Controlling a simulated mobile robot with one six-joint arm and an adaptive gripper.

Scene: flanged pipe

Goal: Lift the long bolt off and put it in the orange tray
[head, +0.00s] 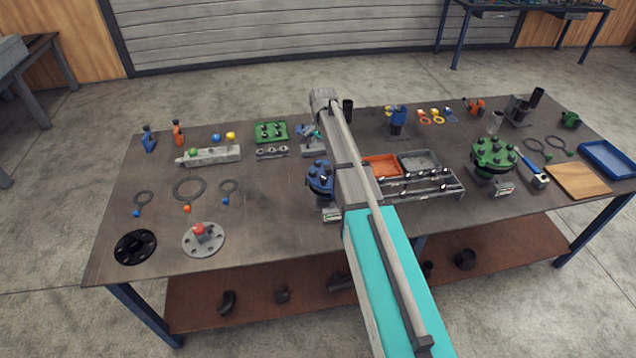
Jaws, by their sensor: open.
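The orange tray (383,165) lies right of my arm near the middle of the table, with its left end close behind the arm in the picture. A blue flanged pipe (319,180) with dark bolt heads stands just left of my arm, its right side partly hidden. A green flanged pipe (492,157) with bolts stands to the right. Which bolt is the long one is too small to tell. My arm crosses the middle of the head view, reaching over the table. My gripper cannot be made out; the arm's far end hides it.
A grey tray (420,163) adjoins the orange one, with a rack of bolts (436,187) in front. Loose flanges (135,247) and gaskets (189,189) lie at left. A blue tray (607,160) and wooden board (578,181) are far right.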

